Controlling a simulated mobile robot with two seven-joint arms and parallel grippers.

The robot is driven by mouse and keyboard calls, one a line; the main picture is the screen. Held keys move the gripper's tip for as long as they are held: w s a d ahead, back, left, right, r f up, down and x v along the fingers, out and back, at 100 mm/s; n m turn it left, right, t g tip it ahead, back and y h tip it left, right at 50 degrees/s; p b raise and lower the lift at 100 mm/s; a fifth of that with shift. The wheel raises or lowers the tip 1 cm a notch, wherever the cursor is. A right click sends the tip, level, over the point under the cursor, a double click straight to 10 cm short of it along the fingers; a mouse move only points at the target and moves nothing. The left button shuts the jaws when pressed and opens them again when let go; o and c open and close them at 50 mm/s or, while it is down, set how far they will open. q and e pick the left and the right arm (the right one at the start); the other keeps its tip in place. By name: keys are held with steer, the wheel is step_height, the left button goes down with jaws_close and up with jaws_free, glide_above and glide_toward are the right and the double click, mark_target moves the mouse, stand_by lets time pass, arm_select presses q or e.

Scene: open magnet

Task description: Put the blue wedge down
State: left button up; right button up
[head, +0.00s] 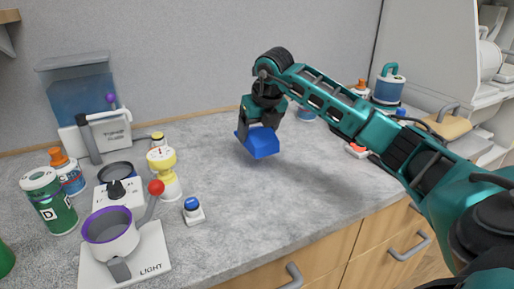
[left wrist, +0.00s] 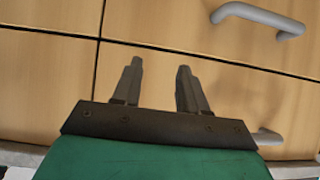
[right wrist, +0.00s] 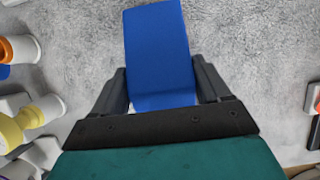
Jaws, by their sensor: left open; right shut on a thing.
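The blue wedge (head: 260,142) is held by my right gripper (head: 262,122) over the middle of the grey counter (head: 300,185). In the right wrist view the wedge (right wrist: 158,50) sits between the two fingers of the right gripper (right wrist: 160,95), pointing away from the palm. I cannot tell whether the wedge's underside touches the counter. My left gripper (left wrist: 158,75) is open and empty in the left wrist view, in front of the wooden drawer fronts. It does not show in the head view.
At the left stand a white device with a purple-rimmed cup (head: 112,235), a green can (head: 48,200), a yellow-and-white gauge item (head: 163,172) and a small blue-button block (head: 193,209). The counter around the wedge is clear.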

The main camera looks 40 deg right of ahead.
steer(key=shift+f, duration=2.3)
steer(key=shift+f+b, duration=0.15)
steer(key=shift+b, duration=0.2)
steer(key=o, duration=1)
